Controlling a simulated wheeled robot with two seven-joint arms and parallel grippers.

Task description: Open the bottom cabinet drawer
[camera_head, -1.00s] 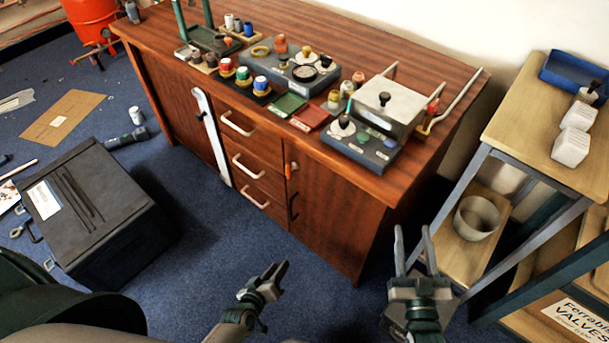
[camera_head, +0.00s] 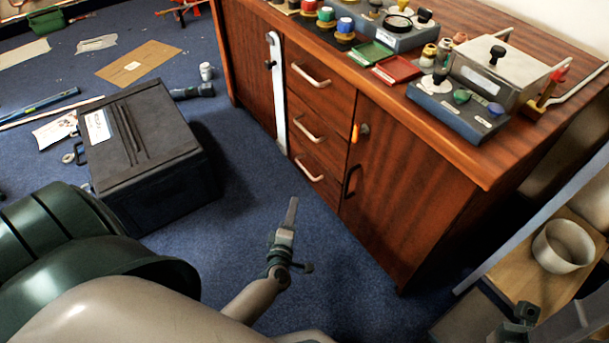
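The brown wooden cabinet (camera_head: 400,200) has a stack of three drawers, all flush with its front. The bottom drawer (camera_head: 326,186) is closed and has a pale bar handle (camera_head: 308,171). My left gripper (camera_head: 292,205) is in front of and below the bottom drawer in the picture, pointing up and apart from the handle. It is seen edge-on with its fingers overlapping, so its opening does not show; nothing is visible in it. My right gripper (camera_head: 526,314) shows only partly at the lower right, away from the drawers; its fingers are not clear.
A black case (camera_head: 150,145) stands on the blue carpet left of the drawers. A white upright bar (camera_head: 277,90) runs beside the drawers on the left. A cabinet door with an orange-marked latch (camera_head: 360,131) is on the right. A shelf rack with a white bowl (camera_head: 563,246) stands far right.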

